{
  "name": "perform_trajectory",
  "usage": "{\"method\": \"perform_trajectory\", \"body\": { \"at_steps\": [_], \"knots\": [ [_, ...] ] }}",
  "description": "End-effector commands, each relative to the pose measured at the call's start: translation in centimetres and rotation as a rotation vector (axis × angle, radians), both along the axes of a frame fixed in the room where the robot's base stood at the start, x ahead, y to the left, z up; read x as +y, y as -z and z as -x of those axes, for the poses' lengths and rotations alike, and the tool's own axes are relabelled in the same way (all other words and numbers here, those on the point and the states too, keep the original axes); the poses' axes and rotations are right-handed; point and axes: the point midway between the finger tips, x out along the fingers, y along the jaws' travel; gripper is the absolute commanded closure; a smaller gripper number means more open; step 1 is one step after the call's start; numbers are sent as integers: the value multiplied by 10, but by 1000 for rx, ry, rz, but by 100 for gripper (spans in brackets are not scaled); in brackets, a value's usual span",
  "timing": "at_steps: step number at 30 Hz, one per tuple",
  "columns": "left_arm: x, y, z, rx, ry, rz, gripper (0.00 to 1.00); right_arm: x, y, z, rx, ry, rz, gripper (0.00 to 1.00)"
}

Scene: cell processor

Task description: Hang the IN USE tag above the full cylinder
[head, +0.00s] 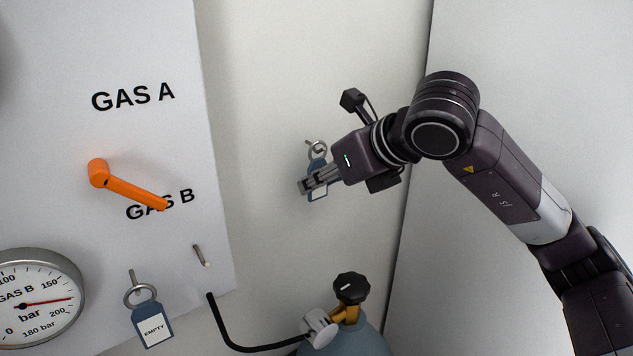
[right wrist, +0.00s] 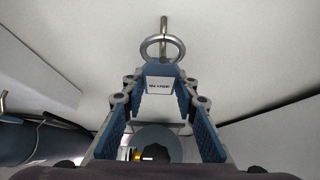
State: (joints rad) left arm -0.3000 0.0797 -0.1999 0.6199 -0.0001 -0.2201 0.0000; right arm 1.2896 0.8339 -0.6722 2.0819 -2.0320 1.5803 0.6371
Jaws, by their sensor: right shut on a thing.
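The blue IN USE tag (head: 317,166) with its white label and metal ring (head: 318,149) is at the back wall. My right gripper (head: 306,186) is shut on the tag; the right wrist view shows the label (right wrist: 158,87) between its fingers (right wrist: 160,72). A metal peg (right wrist: 164,22) on the wall overlaps the top of the ring (right wrist: 162,47); I cannot tell whether the ring is around it. A blue-grey cylinder (head: 362,342) with a black knob (head: 351,288) stands below. The EMPTY tag (head: 153,325) hangs from another peg at the left. My left gripper is not in view.
The white panel (head: 170,40) carries an orange lever (head: 130,185) pointing to GAS B, a bare peg (head: 201,255) and a GAS B gauge (head: 40,300) near 180 bar. A black hose (head: 228,339) runs to the cylinder valve. A side wall (head: 520,60) stands at the right.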

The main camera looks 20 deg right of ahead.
Motion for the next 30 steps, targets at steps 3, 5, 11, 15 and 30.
{"method": "perform_trajectory", "body": {
  "at_steps": [3, 5, 11, 15, 30],
  "knots": [
    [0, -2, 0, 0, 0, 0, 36, -1, -7, 3, -3, 0, -1, 100],
    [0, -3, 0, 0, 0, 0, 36, -2, -10, 5, -3, 1, 0, 100],
    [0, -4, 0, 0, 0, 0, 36, -3, -14, 8, -2, 1, 0, 100],
    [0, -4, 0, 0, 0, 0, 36, -3, -14, 7, -4, 1, -1, 100],
    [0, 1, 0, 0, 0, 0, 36, -10, -19, 26, -3, 1, -1, 100]
  ]
}}
